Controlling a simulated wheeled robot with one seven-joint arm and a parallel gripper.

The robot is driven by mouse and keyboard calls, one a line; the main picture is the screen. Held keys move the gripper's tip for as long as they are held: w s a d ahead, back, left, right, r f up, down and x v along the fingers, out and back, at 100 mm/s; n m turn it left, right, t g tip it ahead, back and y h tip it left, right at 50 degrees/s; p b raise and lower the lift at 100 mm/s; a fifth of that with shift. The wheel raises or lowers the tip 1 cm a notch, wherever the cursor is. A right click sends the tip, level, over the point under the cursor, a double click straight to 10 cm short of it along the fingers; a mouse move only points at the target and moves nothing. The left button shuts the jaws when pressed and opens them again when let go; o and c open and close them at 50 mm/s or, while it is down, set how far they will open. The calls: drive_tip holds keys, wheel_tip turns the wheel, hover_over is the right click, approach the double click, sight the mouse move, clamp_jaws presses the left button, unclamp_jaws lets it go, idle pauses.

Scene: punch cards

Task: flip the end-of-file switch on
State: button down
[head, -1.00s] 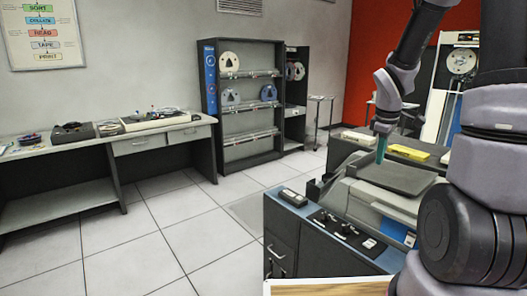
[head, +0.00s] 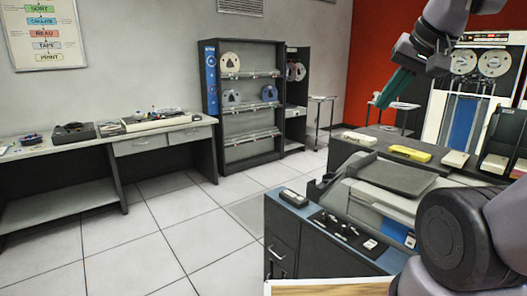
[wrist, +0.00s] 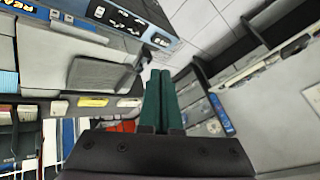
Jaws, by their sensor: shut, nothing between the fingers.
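A black switch panel (head: 340,228) with several small light levers lies on the blue-edged top of the card machine in the head view. It also shows at the top of the wrist view (wrist: 118,16). A small separate box (head: 293,197) lies left of it on the same top. The labels are too small to read, so I cannot tell which lever is the end-of-file switch or how it is set. My gripper (head: 379,104) has green fingers, shut and empty, held in the air above and behind the machine, well apart from the panel. It shows in the wrist view (wrist: 160,72).
The machine's grey raised tray (head: 398,177) stands behind the panel. A dark counter behind it carries a yellow box (head: 410,153) and several pale boxes. A tape rack (head: 243,100) and a long desk (head: 60,150) stand along the wall. The floor at left is clear.

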idle(0.4)
drive_tip(key=w+d+f+m+g, duration=0.3)
drive_tip(key=w+f, duration=1.2)
drive_tip(key=w+d+f+m+g+h, duration=0.1)
drive_tip(key=d+f, duration=0.3)
drive_tip(key=f, duration=0.7)
drive_tip(key=w+d+f+m+g+h, duration=0.1)
drive_tip(key=w+d+f+m+h, duration=0.1)
drive_tip(key=f, duration=1)
drive_tip(key=shift+d+f+g+h, duration=0.15)
drive_tip(key=shift+d+g+h, duration=0.25)
drive_tip(key=shift+d, duration=0.75)
drive_tip(key=shift+f, duration=0.1)
